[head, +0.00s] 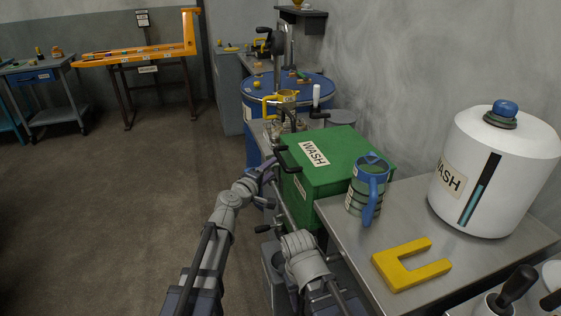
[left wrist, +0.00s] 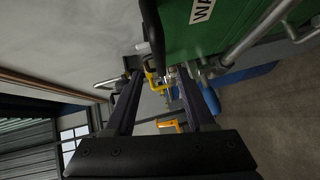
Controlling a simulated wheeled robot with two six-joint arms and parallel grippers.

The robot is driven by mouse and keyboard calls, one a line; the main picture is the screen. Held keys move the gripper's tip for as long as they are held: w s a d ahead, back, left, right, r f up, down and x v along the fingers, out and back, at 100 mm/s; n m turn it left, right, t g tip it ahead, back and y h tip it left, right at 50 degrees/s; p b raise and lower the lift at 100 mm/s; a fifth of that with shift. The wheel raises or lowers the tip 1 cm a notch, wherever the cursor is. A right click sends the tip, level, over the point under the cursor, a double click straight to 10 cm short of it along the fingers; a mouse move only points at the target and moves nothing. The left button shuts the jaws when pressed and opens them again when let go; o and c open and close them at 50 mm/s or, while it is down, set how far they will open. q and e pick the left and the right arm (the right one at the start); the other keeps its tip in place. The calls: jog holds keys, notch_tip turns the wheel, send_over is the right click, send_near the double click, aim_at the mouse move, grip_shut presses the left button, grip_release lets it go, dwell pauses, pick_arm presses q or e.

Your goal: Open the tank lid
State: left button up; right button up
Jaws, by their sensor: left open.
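The green tank (head: 335,165) marked WASH stands at the edge of the metal bench. Its flat green lid looks closed. A black bar handle (head: 286,160) sticks out from the lid's left front edge. My left gripper (head: 270,165) is just left of this handle, close to it. In the left wrist view my left gripper (left wrist: 159,78) is open. The black handle (left wrist: 152,35) appears in line with the gap between its fingers. I cannot tell whether they touch. My right arm shows below the tank, but I cannot make out its gripper.
A blue jug (head: 369,190) stands right beside the tank. A yellow U-shaped piece (head: 411,264) and a white WASH container (head: 495,175) are on the metal bench (head: 345,235). A blue drum (head: 310,88) stands behind the tank. The floor at left is clear.

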aim_at(280, 158)
pick_arm(q)
jog(key=shift+b+x, duration=0.55)
jog(key=shift+x, duration=3.4)
jog(key=shift+c, duration=0.2)
grip_shut()
